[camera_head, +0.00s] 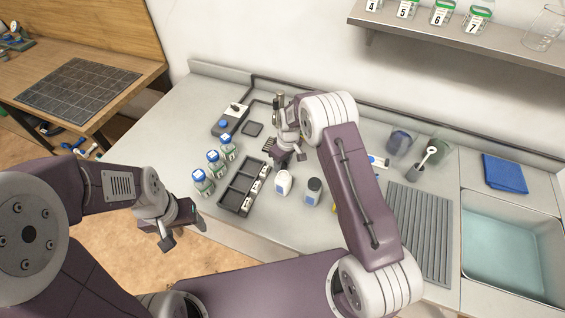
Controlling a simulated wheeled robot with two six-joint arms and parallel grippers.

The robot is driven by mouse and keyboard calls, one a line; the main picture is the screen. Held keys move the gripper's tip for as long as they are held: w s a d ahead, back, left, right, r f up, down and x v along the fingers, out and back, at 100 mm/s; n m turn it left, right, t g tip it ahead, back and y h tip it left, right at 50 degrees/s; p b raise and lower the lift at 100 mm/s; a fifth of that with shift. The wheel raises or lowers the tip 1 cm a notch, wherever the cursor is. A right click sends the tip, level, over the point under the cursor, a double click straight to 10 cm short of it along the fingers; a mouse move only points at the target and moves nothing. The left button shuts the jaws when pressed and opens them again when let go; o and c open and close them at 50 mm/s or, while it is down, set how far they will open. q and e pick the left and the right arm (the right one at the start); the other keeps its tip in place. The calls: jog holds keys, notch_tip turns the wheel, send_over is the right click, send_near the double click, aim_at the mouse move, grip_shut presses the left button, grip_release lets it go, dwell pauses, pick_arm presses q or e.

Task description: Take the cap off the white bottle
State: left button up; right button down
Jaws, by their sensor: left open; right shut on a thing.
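The white bottle (283,186) stands upright on the grey worktop, just right of the black compartment tray. My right gripper (284,163) reaches down at the top of this bottle and is shut, seemingly on its cap. The fingers hide the cap's edges, so I cannot tell whether the cap still sits on the neck. My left gripper (172,232) is open and empty, in front of the worktop's near edge, well left of the bottle.
The black tray (233,197) and several blue-capped bottles (203,183) are to the left. A ribbed grey mat (419,232) and a sink (512,252) lie right.

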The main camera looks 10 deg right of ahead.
jog(key=shift+f, duration=0.2)
jog(key=c, duration=0.9)
grip_release()
jog(key=shift+r, duration=0.1)
jog(key=r, duration=0.4)
jog(key=s+r, duration=0.1)
jog(key=r, duration=0.3)
jog(key=d+r, duration=0.1)
jog(key=r, duration=0.3)
jog(key=shift+s+b, duration=0.25)
jog(key=shift+b, duration=0.15)
jog(key=s+d+m, duration=0.1)
jog(key=s+m, duration=0.1)
jog(key=s, duration=0.5)
jog(key=s+d+m, duration=0.2)
jog(key=s, duration=0.6)
jog(key=s+d+r+m, duration=0.1)
jog(key=s+m, duration=0.2)
jog(key=s, duration=0.5)
jog(key=shift+s+d+r+h, duration=0.15)
jog(key=shift+d+h, duration=0.1)
jog(key=shift+h, duration=0.15)
